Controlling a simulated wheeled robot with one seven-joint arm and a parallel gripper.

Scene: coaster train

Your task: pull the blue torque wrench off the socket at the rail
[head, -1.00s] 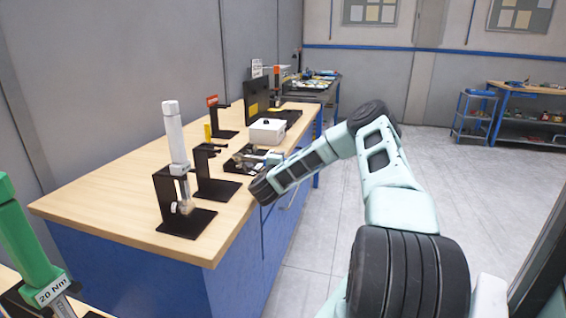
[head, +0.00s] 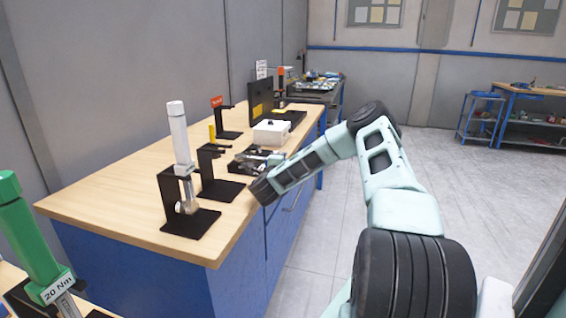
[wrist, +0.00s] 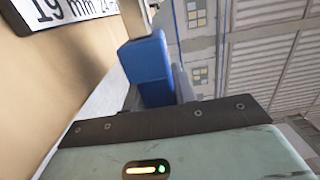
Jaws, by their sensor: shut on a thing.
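The blue torque wrench shows in the wrist view as a blue handle (wrist: 147,62) with a pale metal shaft running up out of the top edge. My gripper (wrist: 158,92) is shut on the blue handle, one finger on each side. In the head view my forearm reaches over the workbench's right edge, and the wrench cannot be made out there. Neither the socket nor the rail can be picked out, so I cannot tell whether the wrench is still on the socket.
A sign reading "19 mm" (wrist: 66,10) is close by in the wrist view. The wooden workbench (head: 120,205) carries black stands, a white-handled tool (head: 179,135) and a white box (head: 271,133). A green 20 Nm wrench (head: 30,235) stands at lower left.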

